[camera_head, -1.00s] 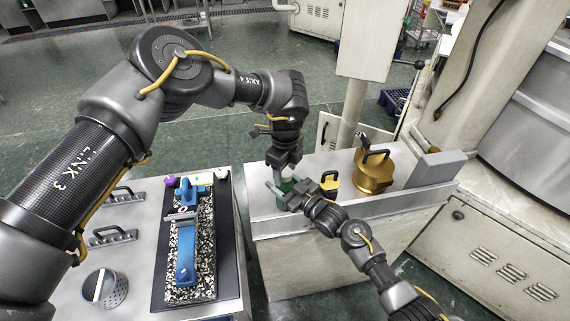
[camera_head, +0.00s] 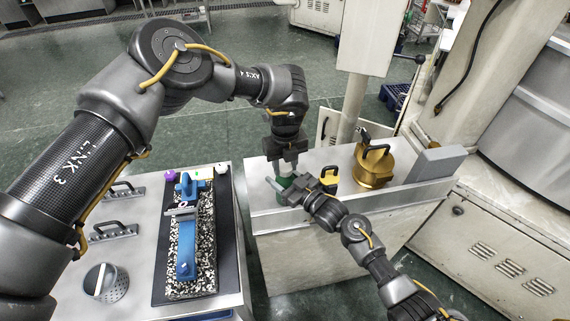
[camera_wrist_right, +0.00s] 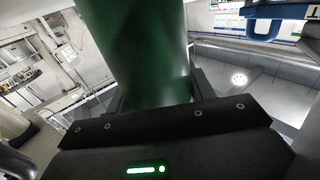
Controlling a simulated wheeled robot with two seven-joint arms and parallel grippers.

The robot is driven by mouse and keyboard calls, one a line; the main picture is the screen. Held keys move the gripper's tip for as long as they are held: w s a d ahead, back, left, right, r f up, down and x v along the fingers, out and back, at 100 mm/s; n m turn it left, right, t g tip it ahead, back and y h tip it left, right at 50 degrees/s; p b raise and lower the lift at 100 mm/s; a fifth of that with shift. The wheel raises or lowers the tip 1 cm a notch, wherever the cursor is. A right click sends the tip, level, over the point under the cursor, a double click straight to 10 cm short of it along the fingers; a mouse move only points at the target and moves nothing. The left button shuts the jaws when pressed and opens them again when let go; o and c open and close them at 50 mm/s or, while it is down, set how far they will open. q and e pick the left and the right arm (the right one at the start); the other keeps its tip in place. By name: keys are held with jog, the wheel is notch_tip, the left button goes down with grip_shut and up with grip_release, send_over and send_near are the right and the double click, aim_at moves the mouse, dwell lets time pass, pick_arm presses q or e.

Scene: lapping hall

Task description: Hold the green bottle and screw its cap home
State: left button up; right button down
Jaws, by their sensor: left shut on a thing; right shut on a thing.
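The green bottle (camera_head: 284,183) stands upright near the left end of the steel bench on the right; it also fills the upper middle of the right wrist view (camera_wrist_right: 143,50). My right gripper (camera_head: 286,190) is shut around the bottle's body from the side and hides much of it. My left gripper (camera_head: 286,163) points down from above and is shut on the pale cap (camera_head: 286,169) at the bottle's top. The jaws hide most of the cap, and I cannot tell how its thread sits on the neck.
A brass pot (camera_head: 373,168), a small yellow-and-black item (camera_head: 331,175) and a grey block (camera_head: 438,165) stand right of the bottle. On the left table, a blue-handled tool (camera_head: 186,245) lies on a speckled slab beside a perforated cup (camera_head: 106,284).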

pick_arm(q)
jog(key=m, duration=1)
jog(key=shift+m, duration=0.3)
jog(key=o, duration=1.1)
jog(key=shift+r, duration=2.25)
jog(key=shift+c, duration=0.6)
